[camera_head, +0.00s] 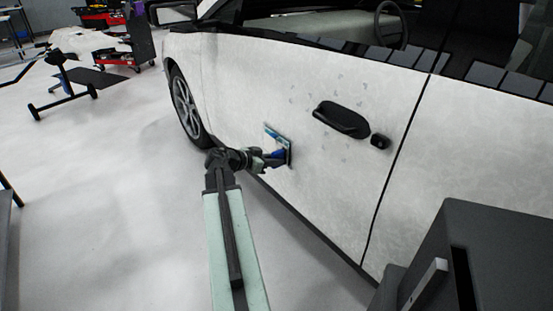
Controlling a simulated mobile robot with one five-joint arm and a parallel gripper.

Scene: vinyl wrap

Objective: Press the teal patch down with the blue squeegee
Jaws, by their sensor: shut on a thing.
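The teal patch (271,132) is on the white car door, low and left of the black door handle. Only its upper left part shows clearly; the squeegee and my gripper cover the rest. My gripper (268,159) is shut on the blue squeegee (278,154) and holds it at the patch. The squeegee's dark edge is along the right side of the patch and looks close against the door. I cannot tell whether it is touching.
The door's black handle (342,119) and a small black lock piece (380,141) stick out to the right. A front wheel (187,107) is at the left. A dark stand (62,85) is on the floor, which is open at the lower left.

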